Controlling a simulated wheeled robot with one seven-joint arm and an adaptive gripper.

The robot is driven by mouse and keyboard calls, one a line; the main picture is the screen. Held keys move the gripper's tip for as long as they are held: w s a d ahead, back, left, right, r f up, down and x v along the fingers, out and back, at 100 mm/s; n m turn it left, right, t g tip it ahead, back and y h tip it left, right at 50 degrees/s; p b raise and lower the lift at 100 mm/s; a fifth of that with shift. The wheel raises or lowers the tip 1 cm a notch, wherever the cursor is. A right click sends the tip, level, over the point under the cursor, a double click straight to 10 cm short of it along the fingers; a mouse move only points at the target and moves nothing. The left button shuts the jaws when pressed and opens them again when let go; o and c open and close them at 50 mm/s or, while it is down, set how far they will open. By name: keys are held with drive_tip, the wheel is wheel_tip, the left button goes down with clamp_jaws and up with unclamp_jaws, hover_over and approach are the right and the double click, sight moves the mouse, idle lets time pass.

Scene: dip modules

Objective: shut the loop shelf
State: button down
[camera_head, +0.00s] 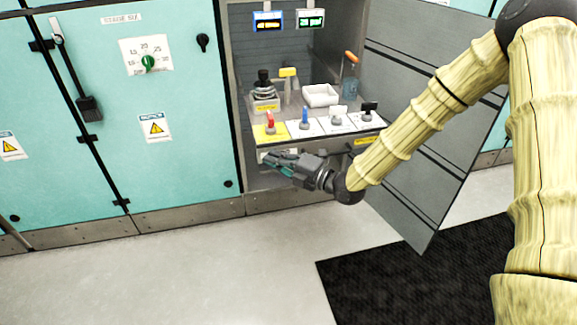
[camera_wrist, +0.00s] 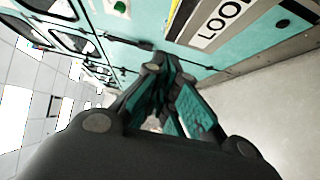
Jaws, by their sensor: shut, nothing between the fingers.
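The shelf (camera_head: 317,131) juts out from the open grey cabinet bay, with red, blue, white and black levers along its front. A yellow label (camera_head: 367,140) is on its front right, too small to read. My gripper (camera_head: 274,164) is just below the shelf's front left in the head view, pointing left, with shut, empty fingers. Its fingers (camera_wrist: 172,92) also show in the wrist view. There, a plate (camera_wrist: 222,20) with the letters "LOO" is beyond them at upper right. I cannot tell whether the gripper touches the shelf.
The grey door (camera_head: 425,120) stands open at right, behind my arm. Teal cabinets (camera_head: 110,100) with a dial and warning signs stand at left. A joystick (camera_head: 264,85), a white tray (camera_head: 320,95) and an orange-handled tool (camera_head: 350,65) are in the bay. A black mat (camera_head: 420,280) lies on clear floor.

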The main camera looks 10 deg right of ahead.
sight(258, 145)
drive_tip(key=shift+w, duration=1.8)
drive_tip(key=shift+w, duration=0.1)
